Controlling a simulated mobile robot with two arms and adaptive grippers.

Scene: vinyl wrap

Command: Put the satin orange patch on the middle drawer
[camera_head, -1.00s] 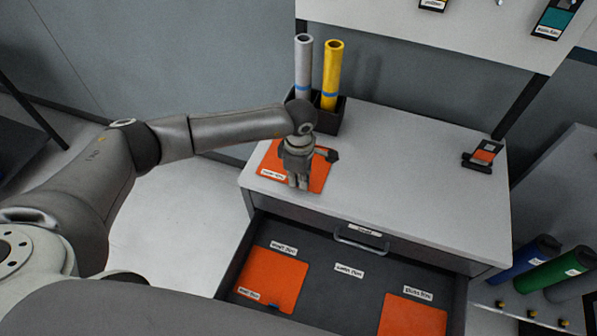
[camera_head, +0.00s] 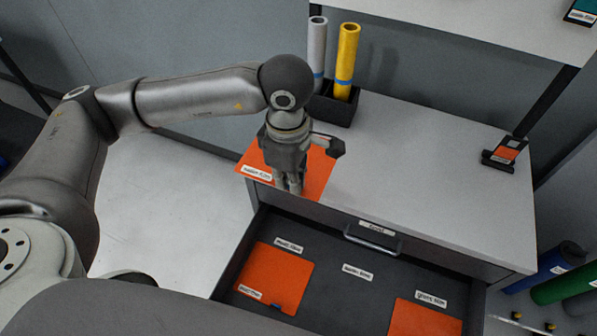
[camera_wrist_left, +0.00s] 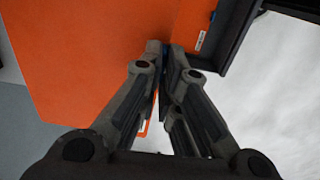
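An orange patch (camera_head: 317,172) with a small white label, its print too blurred to read surely, is at my left gripper (camera_head: 290,188). It overlaps the front left edge of the cabinet top and looks raised above it. In the left wrist view the patch (camera_wrist_left: 75,60) is large and close, and the fingers (camera_wrist_left: 164,50) are closed together at its edge, by a bit of blue. The open drawer (camera_head: 330,300) has a dark floor with an orange patch (camera_head: 275,275) at left, another (camera_head: 425,318) at right, and a bare middle with a white label (camera_head: 357,272). My right gripper is out of view.
A black holder with a grey roll (camera_head: 317,50) and a yellow roll (camera_head: 346,60) stands behind my gripper. A small sample stand (camera_head: 506,153) is at right.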

